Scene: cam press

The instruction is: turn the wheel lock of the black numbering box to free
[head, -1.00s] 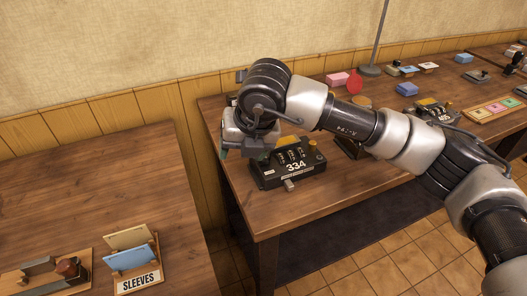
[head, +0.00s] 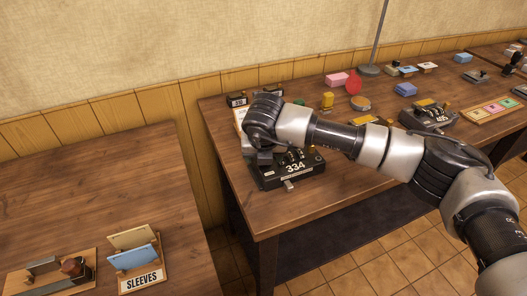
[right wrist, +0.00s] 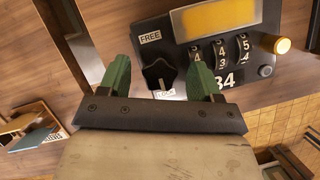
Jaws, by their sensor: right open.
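The black numbering box (head: 300,178) marked 334 stands near the front left edge of the wooden bench. In the right wrist view the box (right wrist: 290,62) shows its wheel lock, a black knob (right wrist: 156,73). The knob's white mark points down to the lower label (right wrist: 166,95), partly hidden by my gripper and seeming to read LOCK. The FREE label (right wrist: 150,37) is above the knob. My right gripper (right wrist: 158,66) is open, one green finger on each side of the knob; contact cannot be told. In the head view my wrist hides the box's left end. My left gripper is not in view.
Beside the knob are number wheels (right wrist: 221,55), a yellow window (right wrist: 216,19) and a yellow button (right wrist: 282,46). Another black box (head: 430,114), a red bottle (head: 353,84) and pink and blue blocks stand farther along the bench. A sleeves holder (head: 140,277) is on the left table.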

